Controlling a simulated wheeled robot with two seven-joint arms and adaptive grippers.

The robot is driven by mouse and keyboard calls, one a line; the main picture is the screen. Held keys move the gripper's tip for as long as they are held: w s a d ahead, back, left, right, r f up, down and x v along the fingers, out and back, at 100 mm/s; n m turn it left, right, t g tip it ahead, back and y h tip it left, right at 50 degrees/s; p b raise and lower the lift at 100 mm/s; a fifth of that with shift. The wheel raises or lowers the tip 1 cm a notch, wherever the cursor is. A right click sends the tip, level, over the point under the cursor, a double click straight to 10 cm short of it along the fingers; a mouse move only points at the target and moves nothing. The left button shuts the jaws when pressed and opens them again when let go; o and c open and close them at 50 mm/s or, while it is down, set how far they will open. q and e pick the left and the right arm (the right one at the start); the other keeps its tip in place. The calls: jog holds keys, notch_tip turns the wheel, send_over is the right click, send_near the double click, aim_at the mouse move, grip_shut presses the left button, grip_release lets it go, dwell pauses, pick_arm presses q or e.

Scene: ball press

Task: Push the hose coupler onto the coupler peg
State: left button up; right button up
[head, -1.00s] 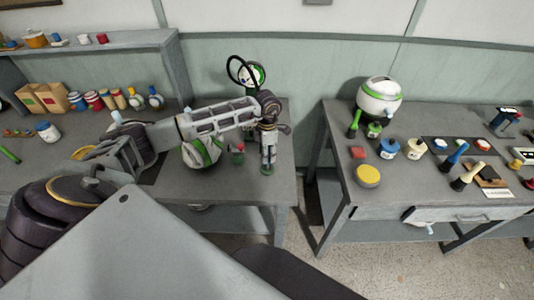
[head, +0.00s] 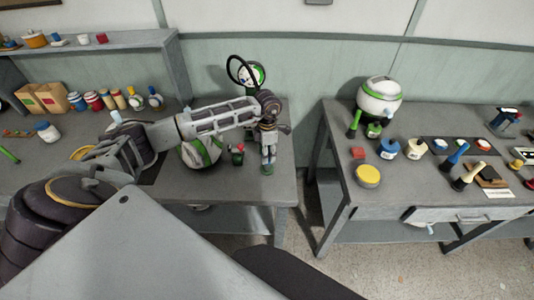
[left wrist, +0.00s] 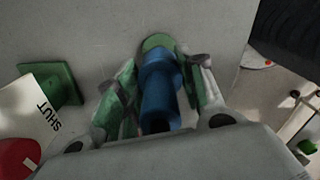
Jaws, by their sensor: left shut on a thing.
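My left gripper (head: 268,158) points down near the right front part of the left table. In the left wrist view its green-padded fingers (left wrist: 157,95) are shut on a blue cylindrical piece, the hose coupler (left wrist: 162,85). Just beyond the coupler's far end is a round green base (left wrist: 155,42), which seems to belong to the coupler peg. The base also shows below the fingers in the head view (head: 267,169). The peg's shaft is hidden, so I cannot tell how far the coupler sits on it. My right gripper is not in view.
A small red-and-green item (head: 237,154) stands just left of the gripper. A gap separates this table from the right table (head: 400,195).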

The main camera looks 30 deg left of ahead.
pick_arm(q)
jog(key=shift+f, duration=0.25)
dwell(0.3)
jog(key=shift+f+b, duration=0.8)
dwell(0.3)
jog(key=shift+f+b, duration=0.8)
jog(key=shift+f, duration=0.3)
dwell(0.3)
jog(key=o, duration=1.2)
jog(key=shift+r, duration=6.05)
